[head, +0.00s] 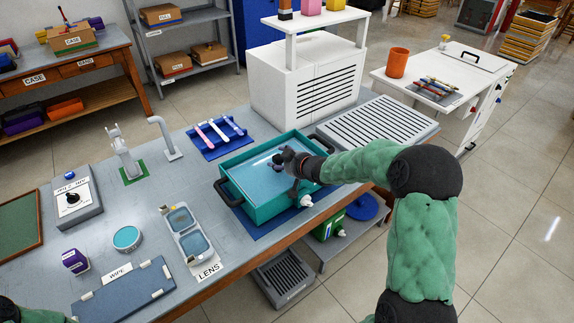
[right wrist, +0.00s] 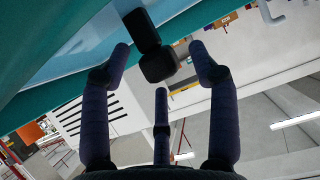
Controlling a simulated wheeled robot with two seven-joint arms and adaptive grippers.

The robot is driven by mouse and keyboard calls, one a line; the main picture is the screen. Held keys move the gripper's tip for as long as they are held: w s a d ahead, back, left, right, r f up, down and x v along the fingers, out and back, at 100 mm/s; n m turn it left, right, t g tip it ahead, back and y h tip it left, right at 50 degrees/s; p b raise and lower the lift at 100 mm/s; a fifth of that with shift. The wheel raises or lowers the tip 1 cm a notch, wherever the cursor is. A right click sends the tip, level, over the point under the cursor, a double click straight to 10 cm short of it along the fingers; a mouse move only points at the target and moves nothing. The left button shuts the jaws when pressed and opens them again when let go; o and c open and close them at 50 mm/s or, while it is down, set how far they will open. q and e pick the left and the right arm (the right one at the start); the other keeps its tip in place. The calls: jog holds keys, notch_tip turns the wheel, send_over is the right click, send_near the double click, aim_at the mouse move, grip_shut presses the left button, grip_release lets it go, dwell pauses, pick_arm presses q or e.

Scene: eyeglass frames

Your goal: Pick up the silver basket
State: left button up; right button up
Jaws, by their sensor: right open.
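I cannot make out a silver basket for certain in either view. A teal tank (head: 262,206) of bluish liquid stands on the workbench with black handles on its left and right ends. My right gripper (head: 276,162) is over the tank, its arm reaching in from the right. In the right wrist view its dark fingers (right wrist: 161,72) are spread apart, holding nothing. A black handle-like block (right wrist: 158,64) shows between and beyond the fingertips, beside the teal wall; I cannot tell whether they touch. My left gripper is out of view; only a bit of green arm shows at lower left.
A white slatted panel (head: 375,125) and a white vented box (head: 305,80) stand behind the tank. A blue rack (head: 220,137) with strips lies behind left. A lens tray (head: 187,233), round teal dish (head: 127,238) and wipe mat (head: 125,290) occupy the front left. A grey slatted bin (head: 285,277) sits below.

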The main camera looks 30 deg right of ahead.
jog(key=shift+w, duration=0.2)
grip_shut()
jog(key=shift+r+p, duration=0.3)
jog(key=shift+p, duration=0.2)
jog(key=shift+a, duration=0.2)
dwell(0.4)
